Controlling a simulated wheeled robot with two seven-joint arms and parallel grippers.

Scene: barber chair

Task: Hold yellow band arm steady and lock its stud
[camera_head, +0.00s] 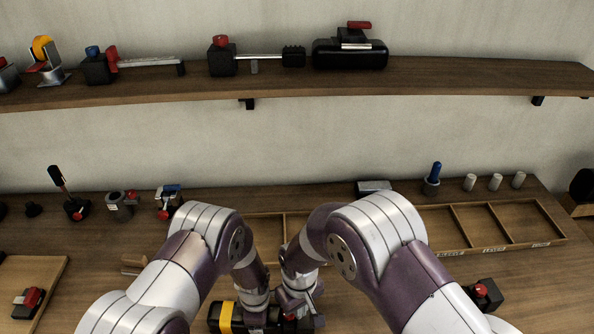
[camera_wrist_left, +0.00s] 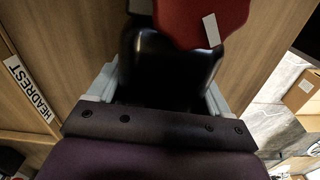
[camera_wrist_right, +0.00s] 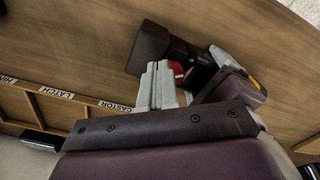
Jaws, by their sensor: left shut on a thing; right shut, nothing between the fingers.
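The yellow band arm (camera_head: 225,317) is a dark piece with a yellow band, low in the middle of the head view. My left gripper (camera_wrist_left: 155,88) is shut on its black body; a red part with a white strip rises beyond the fingers in the left wrist view. My right gripper (camera_wrist_right: 158,88) is shut and empty, its fingertips close to a black block (camera_wrist_right: 150,45) and a small red part (camera_wrist_right: 180,70). A little yellow (camera_wrist_right: 256,82) shows beside my left gripper there. I cannot tell whether my right fingers touch anything. The stud cannot be made out clearly.
A divided wooden tray (camera_head: 505,222) with labels lies behind my arms. A black block with red (camera_head: 485,293) stands to the right; a small tray (camera_head: 45,268) lies at the left. Tools line the bench's back, and a shelf (camera_head: 150,92) runs above.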

